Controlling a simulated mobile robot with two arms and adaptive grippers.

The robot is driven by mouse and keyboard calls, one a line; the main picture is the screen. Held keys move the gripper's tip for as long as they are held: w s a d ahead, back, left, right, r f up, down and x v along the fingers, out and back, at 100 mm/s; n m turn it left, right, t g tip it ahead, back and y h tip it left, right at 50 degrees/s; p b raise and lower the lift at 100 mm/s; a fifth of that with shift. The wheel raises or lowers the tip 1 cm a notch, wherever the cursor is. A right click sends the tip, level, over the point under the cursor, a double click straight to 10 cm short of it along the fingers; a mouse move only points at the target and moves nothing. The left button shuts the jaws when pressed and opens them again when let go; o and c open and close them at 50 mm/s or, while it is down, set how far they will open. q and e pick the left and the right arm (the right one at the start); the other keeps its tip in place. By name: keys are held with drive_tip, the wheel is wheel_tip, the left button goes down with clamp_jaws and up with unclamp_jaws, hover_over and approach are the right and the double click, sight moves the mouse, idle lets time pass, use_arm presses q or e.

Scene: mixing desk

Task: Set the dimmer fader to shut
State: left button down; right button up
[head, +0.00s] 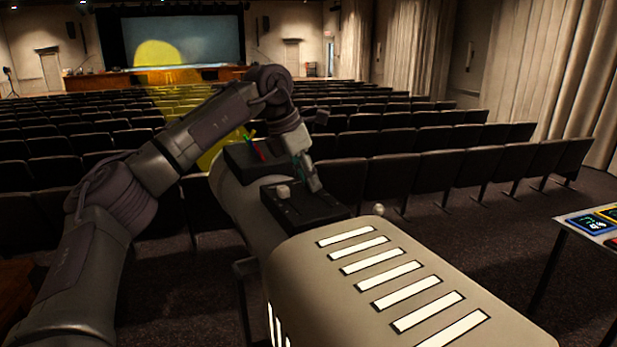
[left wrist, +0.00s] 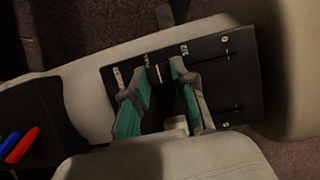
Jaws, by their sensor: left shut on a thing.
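A black control panel (head: 292,207) with slider slots sits on the side of a beige lamp-like housing. It also fills the middle of the left wrist view (left wrist: 243,75). My left gripper (head: 316,187) reaches down onto the panel's far right part. In the left wrist view, my teal-padded fingers (left wrist: 167,72) are closed around a small dark fader knob (left wrist: 159,74) with a pale stripe, partly hidden by them. A second, pale knob (head: 283,191) stands on the panel, clear of the fingers. My right gripper is out of view.
A dark tray (head: 238,158) with coloured pens lies behind the panel. The vented beige housing (head: 400,250) bulges up in front, with a small pale ball (head: 378,210) at its edge. Rows of seats (head: 440,165) lie beyond. A table with coloured buttons (head: 590,222) is at right.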

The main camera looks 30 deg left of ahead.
sight(334, 206)
use_arm(q)
drive_tip(key=s+d+b, duration=0.1)
drive_tip(key=d, duration=0.1)
drive_tip(key=s+d+b, duration=0.1)
drive_tip(key=d, duration=0.1)
drive_tip(key=s+d+b, duration=0.1)
drive_tip(key=d, duration=0.1)
drive_tip(key=shift+s+d+b, duration=0.35)
drive_tip(key=shift+b, duration=0.05)
drive_tip(key=shift+s+d, duration=0.1)
drive_tip(key=shift+d, duration=0.1)
drive_tip(key=shift+a, duration=0.15)
drive_tip(key=c, duration=1.2)
unclamp_jaws()
drive_tip(key=shift+o, duration=1.4)
drive_tip(key=shift+d+r, duration=0.1)
drive_tip(key=shift+d, duration=0.15)
